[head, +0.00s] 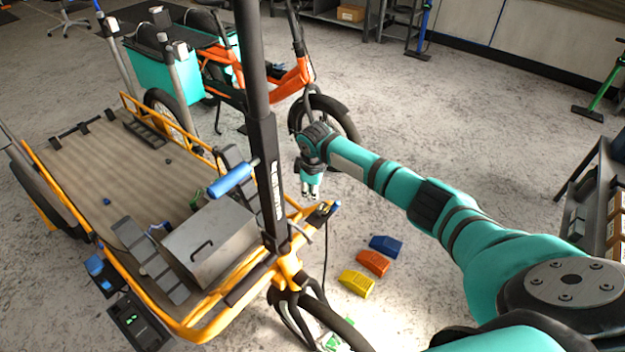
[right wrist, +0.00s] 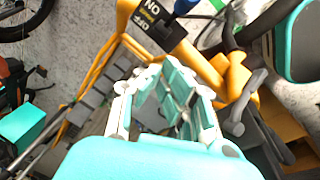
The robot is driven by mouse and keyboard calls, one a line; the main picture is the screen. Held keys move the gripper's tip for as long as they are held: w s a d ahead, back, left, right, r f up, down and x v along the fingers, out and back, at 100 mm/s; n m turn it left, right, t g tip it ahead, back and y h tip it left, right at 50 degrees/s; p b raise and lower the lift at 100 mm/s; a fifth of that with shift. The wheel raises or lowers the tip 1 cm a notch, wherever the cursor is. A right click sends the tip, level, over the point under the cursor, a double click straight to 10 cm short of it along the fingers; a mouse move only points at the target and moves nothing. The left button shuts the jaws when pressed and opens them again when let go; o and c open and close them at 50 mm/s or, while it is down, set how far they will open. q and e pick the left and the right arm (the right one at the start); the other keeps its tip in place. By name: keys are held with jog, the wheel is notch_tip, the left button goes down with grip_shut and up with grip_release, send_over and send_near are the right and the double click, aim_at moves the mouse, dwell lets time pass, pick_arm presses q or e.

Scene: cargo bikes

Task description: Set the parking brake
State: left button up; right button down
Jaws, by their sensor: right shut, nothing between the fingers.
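The orange-yellow cargo bike (head: 185,325) stands at the left, its flat bed towards me. My right gripper (head: 311,192) is shut and empty, pointing down just above and left of the bracket. It also shows in the right wrist view (right wrist: 160,80). Contact with the bracket cannot be told. My left gripper is out of view.
A grey box (head: 210,240) sits on the bed by the black steering column (head: 267,170). A blue grip (head: 234,178) sticks out left of it. Blue (head: 386,246), orange (head: 373,263) and yellow (head: 356,283) blocks lie on the floor. Another orange bike (head: 290,82) stands behind.

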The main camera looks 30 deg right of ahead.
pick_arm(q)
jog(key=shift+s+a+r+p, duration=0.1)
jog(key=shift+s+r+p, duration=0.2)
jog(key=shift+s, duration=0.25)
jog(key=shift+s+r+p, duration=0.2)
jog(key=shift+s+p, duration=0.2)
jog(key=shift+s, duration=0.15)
pick_arm(e)
jog(key=s+d+f, duration=0.2)
jog(key=d, duration=0.1)
jog(key=shift+s, duration=0.2)
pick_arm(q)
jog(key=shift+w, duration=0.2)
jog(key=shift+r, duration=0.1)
